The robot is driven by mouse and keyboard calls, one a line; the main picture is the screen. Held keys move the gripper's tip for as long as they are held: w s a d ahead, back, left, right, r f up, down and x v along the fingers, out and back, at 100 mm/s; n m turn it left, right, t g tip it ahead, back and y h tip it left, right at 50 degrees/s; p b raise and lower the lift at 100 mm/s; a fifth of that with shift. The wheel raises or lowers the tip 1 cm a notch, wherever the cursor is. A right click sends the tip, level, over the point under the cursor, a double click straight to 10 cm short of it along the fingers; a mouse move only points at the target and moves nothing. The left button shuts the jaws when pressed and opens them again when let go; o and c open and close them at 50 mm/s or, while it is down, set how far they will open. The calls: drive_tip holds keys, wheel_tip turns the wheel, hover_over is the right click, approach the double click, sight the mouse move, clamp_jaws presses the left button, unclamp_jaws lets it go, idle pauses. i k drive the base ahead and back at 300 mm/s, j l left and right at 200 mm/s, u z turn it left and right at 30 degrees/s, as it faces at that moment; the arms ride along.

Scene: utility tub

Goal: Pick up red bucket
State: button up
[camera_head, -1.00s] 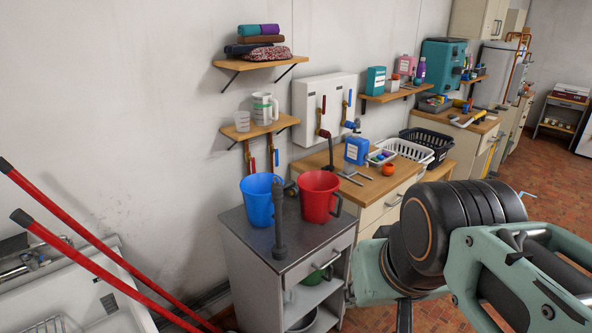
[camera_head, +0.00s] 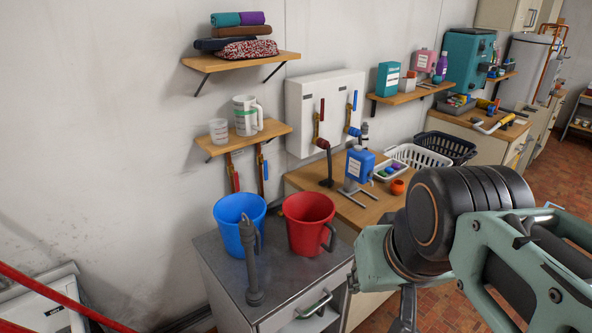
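The red bucket (camera_head: 306,228) stands upright on the right part of the grey metal cabinet top (camera_head: 284,282). Its dark handle is on its right side. A blue bucket (camera_head: 232,229) stands close to its left. A grey pipe-like tool (camera_head: 251,262) stands upright in front of the blue bucket. My arm fills the lower right of the view, to the right of the red bucket and apart from it. The fingers of my gripper do not show clearly. A dark part at the bottom edge below the arm is too cut off to read.
A wooden counter (camera_head: 347,209) behind holds a blue container (camera_head: 358,165), a small orange pot (camera_head: 397,187) and baskets. A wall shelf (camera_head: 215,143) with a jug (camera_head: 246,116) hangs above the buckets. A red pole (camera_head: 60,298) crosses the lower left. Brick floor lies right.

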sight(308, 215)
drive_tip(key=i+l, duration=1.2)
drive_tip(key=i+j+u, duration=0.1)
